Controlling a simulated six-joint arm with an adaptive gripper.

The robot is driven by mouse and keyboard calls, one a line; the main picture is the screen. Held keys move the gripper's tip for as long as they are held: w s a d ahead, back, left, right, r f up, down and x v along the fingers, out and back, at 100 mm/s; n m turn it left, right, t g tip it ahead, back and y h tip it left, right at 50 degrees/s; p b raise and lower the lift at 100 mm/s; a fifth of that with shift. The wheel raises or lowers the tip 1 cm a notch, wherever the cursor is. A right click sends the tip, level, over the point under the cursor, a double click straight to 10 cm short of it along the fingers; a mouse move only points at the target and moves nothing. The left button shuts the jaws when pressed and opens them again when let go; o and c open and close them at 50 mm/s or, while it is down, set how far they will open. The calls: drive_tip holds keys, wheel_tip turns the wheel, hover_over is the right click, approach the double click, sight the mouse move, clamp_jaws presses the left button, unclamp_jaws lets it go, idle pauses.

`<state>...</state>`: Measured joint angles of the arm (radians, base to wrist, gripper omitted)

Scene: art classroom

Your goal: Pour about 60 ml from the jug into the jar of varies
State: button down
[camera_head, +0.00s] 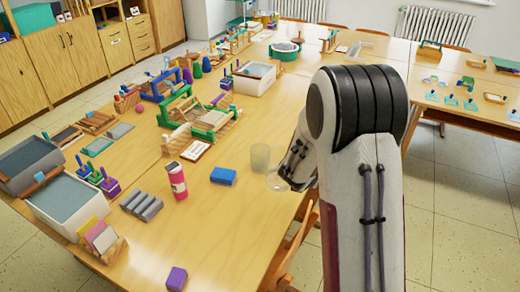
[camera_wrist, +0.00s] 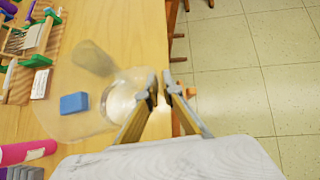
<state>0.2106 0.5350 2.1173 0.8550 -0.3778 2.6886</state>
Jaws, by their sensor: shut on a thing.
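My gripper (camera_head: 288,172) is shut on a clear glass jug (camera_head: 276,182) near the table's right edge; in the wrist view my gripper (camera_wrist: 161,82) has its fingers at the jug's right side. The jug (camera_wrist: 72,118) shows there as a large see-through shape with a pale ring inside. How much liquid it holds I cannot tell. A translucent grey glass jar (camera_head: 260,157) stands upright on the table just left of the jug. The jar (camera_wrist: 92,58) also shows in the wrist view, beyond the jug and partly overlapped by it. Its contents are unclear. My arm hides part of the jug.
A blue block (camera_head: 223,176) and a pink bottle (camera_head: 177,181) stand left of the jar. A white card (camera_head: 195,150) and a green-and-wood loom (camera_head: 207,121) lie farther back.

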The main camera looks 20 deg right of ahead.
drive_tip(key=w+d+f, duration=0.2)
drive_tip(key=w+d, duration=0.9)
drive_tip(key=d, duration=0.3)
drive_tip(key=shift+w+d+f, duration=0.2)
drive_tip(key=shift+d+f, duration=0.05)
drive_tip(key=shift+f, duration=0.1)
drive_tip(key=shift+w+r, duration=0.1)
drive_tip(key=shift+w, duration=0.05)
drive_tip(key=shift+w+a+n+y, duration=0.1)
drive_tip(key=shift+a+n+y, duration=0.05)
drive_tip(key=shift+n+y, duration=0.15)
idle(0.5)
drive_tip(key=shift+r, duration=0.1)
drive_tip(key=w+a+r+n+g+h, duration=0.1)
drive_tip(key=w+a+r+n+h, duration=0.1)
drive_tip(key=r, duration=0.5)
drive_tip(key=w+a+r+n+g+h, duration=0.2)
drive_tip(key=a+r+n+h, duration=0.1)
drive_tip(key=a+r+h, duration=0.2)
drive_tip(key=shift+w+r+h, duration=0.15)
drive_tip(key=shift+r+h, duration=0.55)
drive_tip(key=shift+r, duration=0.6)
